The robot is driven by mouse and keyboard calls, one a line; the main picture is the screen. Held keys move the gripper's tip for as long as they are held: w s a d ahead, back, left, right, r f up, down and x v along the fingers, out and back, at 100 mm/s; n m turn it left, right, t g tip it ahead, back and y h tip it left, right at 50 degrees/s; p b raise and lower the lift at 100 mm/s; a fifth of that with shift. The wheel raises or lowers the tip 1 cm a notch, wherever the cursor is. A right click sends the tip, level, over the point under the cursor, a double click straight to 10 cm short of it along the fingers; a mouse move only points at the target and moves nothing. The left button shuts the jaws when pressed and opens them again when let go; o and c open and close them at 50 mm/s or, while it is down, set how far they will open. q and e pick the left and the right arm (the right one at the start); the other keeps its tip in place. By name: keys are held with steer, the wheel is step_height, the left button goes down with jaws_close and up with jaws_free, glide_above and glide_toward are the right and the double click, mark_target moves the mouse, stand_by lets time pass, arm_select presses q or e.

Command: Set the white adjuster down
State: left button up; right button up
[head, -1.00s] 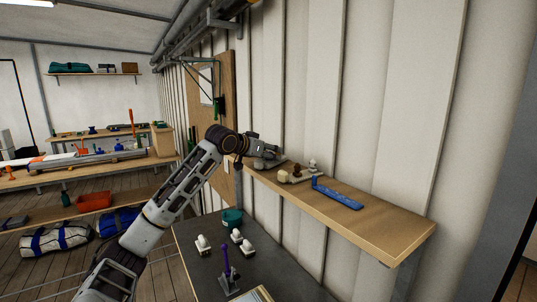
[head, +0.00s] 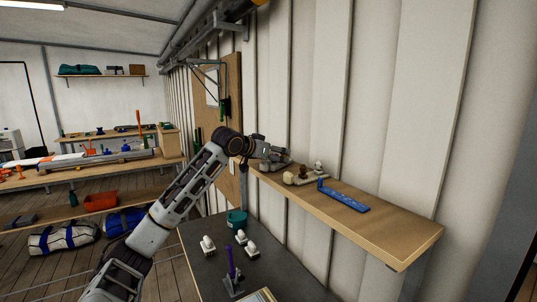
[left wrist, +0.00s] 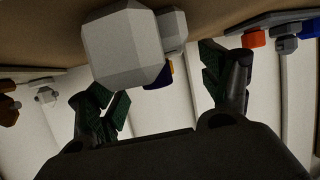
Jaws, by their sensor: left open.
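My left gripper (head: 272,154) is at the far end of the wall shelf (head: 385,228), just above its surface. In the left wrist view its fingers (left wrist: 157,82) are spread apart and open. A pale, faceted block (left wrist: 125,45), which looks like the white adjuster, is large in front of them, against the brown shelf surface. It appears between the fingers but nearer the left one; I cannot tell whether it touches either. In the head view the gripper largely hides this spot, and only a greyish shape shows below it. My right gripper is not in view.
Beside the gripper on the shelf are a cream block (head: 288,178), a small white-topped piece (head: 319,167) and a blue bracket (head: 343,200). The shelf's near end is clear. Below, a dark table holds white-topped pieces (head: 207,245), a teal cup (head: 236,219) and a purple rod (head: 231,262).

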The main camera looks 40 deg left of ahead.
arm_select(q)
steer(key=shift+r, duration=0.1)
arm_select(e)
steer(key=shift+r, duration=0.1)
arm_select(q)
steer(key=shift+s, duration=0.1)
steer(key=shift+b+v, duration=0.4)
steer(key=shift+v, duration=0.55)
steer(key=b+v, duration=0.3)
steer(key=v, duration=0.7)
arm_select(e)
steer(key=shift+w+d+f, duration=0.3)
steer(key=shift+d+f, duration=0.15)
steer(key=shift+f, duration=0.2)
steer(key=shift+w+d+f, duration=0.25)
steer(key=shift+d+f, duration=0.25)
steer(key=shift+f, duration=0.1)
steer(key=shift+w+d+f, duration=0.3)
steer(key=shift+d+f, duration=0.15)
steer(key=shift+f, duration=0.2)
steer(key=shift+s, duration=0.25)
